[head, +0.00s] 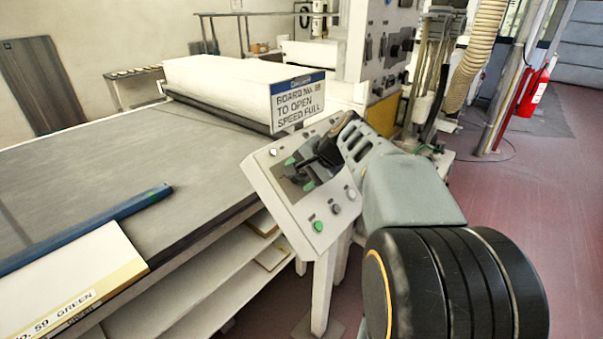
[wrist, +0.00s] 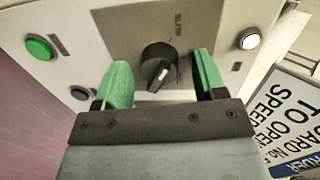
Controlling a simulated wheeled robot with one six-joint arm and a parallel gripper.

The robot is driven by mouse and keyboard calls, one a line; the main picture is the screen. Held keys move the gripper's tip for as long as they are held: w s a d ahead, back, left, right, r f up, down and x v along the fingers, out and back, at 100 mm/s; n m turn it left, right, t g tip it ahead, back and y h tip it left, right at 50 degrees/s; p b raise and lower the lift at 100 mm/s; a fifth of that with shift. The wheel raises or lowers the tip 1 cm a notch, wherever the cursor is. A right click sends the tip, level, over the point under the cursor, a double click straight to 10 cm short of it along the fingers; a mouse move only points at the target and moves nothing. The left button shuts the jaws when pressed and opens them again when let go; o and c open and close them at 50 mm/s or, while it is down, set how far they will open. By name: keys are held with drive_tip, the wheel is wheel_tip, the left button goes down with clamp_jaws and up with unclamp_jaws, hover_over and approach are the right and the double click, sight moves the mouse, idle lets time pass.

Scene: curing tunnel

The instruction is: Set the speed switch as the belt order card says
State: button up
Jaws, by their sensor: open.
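The speed switch (wrist: 158,62) is a round black knob with a white mark on a grey panel. Its mark points down and slightly right in the wrist view. "SLOW" is printed just above and right of it; other position labels are hidden or unreadable. My gripper (wrist: 155,85) is open, with green fingertips on either side of the knob and gaps between. The order card (head: 299,102) reads "TO OPEN" and "SPEED FULL" under a board number, seemingly 59. The card also shows in the wrist view (wrist: 292,115).
The control box (head: 262,185) also carries a green button (head: 318,226), a grey button (head: 336,209) and a white button (head: 352,193), close to my gripper. The belt (head: 90,185) lies left, with a board labelled "No. 59 GREEN" (head: 75,275) at its front.

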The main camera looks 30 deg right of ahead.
drive_tip(key=shift+c, duration=0.2)
drive_tip(key=c, duration=0.9)
